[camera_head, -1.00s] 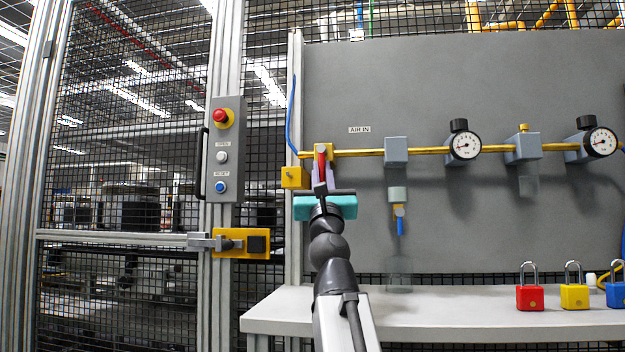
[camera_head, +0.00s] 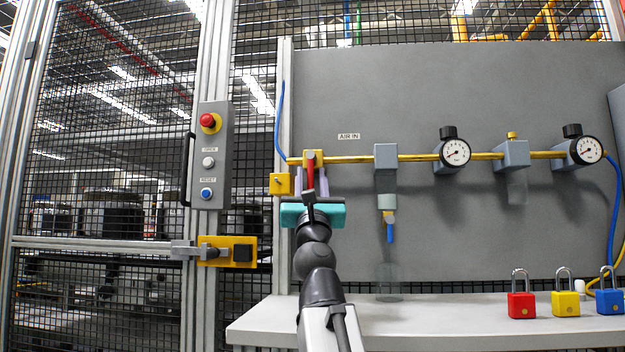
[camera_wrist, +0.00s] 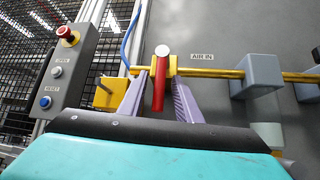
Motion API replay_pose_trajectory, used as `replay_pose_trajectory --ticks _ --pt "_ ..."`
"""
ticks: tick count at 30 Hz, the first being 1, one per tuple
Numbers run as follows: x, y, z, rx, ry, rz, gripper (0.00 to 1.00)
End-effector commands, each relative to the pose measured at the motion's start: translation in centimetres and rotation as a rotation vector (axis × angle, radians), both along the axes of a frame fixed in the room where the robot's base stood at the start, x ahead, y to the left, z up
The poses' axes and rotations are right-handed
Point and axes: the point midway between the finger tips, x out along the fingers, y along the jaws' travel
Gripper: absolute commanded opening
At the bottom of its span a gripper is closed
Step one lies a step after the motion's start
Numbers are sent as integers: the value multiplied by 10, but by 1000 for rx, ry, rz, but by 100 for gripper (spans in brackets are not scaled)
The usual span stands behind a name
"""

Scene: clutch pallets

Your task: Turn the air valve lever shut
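The air valve (camera_head: 319,158) is a yellow body on the brass pipe, left of the AIR IN label. Its red lever (camera_head: 310,176) points down, crosswise to the pipe. In the wrist view the lever (camera_wrist: 159,92) shows with a pale round end at its top. My gripper (camera_head: 312,181) is in front of the valve, with a teal body and purple-grey fingers. In the wrist view my gripper (camera_wrist: 160,80) is open, one finger on each side of the lever, with visible gaps. Whether a finger touches it further in cannot be told.
A yellow block (camera_head: 280,184) sits just left of the valve. A grey pipe block (camera_head: 386,157) and two gauges (camera_head: 455,153) are to the right. A control box (camera_head: 210,155) is on the post at left. Red (camera_head: 521,305), yellow and blue padlocks stand on the bench (camera_head: 430,325).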

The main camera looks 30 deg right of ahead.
Motion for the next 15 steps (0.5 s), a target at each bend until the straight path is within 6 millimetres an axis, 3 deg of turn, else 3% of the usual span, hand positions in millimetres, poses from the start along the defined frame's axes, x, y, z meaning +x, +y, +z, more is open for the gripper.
replay_pose_trajectory --ticks 15 --pt "-6 5 -8 -2 1 2 31"
